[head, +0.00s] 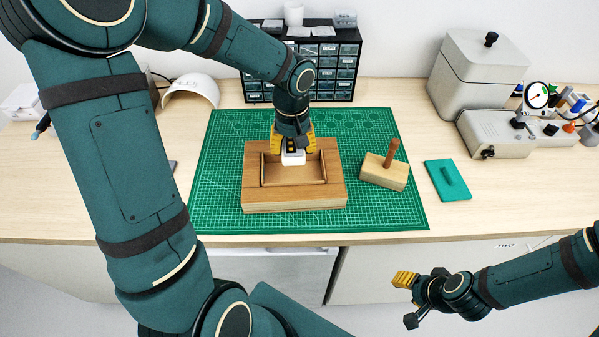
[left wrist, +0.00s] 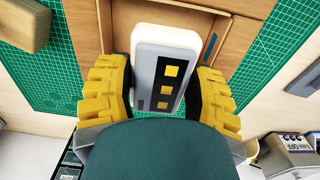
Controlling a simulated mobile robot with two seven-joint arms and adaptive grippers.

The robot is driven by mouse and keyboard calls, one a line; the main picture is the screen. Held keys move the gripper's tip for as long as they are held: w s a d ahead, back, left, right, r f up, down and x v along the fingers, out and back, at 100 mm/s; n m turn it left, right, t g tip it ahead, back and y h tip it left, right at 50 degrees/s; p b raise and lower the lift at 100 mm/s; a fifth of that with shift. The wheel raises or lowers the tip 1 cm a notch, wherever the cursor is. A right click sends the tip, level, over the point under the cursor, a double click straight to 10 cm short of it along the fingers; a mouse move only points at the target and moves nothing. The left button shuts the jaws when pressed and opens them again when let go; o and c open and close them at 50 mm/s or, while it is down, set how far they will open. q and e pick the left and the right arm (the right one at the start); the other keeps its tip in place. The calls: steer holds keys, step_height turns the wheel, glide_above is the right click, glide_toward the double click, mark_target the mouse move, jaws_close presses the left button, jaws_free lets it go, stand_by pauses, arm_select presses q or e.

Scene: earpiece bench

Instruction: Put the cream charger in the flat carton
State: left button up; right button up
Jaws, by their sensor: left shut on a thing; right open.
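The cream charger (head: 293,158), pale with a grey side and yellow squares on its face, is between the yellow fingers of my left gripper (head: 293,148). It also shows in the left wrist view (left wrist: 165,65), tilted, with the fingers on both sides. The open brown flat carton (head: 292,184) sits in a wooden block on the green mat. The charger is over the carton's far part; whether it touches the carton floor I cannot tell. My right gripper (head: 405,281) is open and empty, in front of the bench at lower right.
The wooden block (head: 293,206) surrounds the carton. A wooden block with an upright peg (head: 385,171) and a teal pad with a handle (head: 448,180) stand to the right. A black drawer cabinet (head: 335,72) stands behind. The green mat (head: 225,180) is clear on the left.

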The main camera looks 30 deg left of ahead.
mark_target(293, 176)
arm_select(q)
step_height(293, 176, down, 9)
steer(key=shift+a+f+b, duration=0.1)
steer(key=shift+b, duration=0.55)
steer(key=shift+f, duration=0.1)
steer(key=o, duration=1.2)
steer(key=shift+r, duration=0.2)
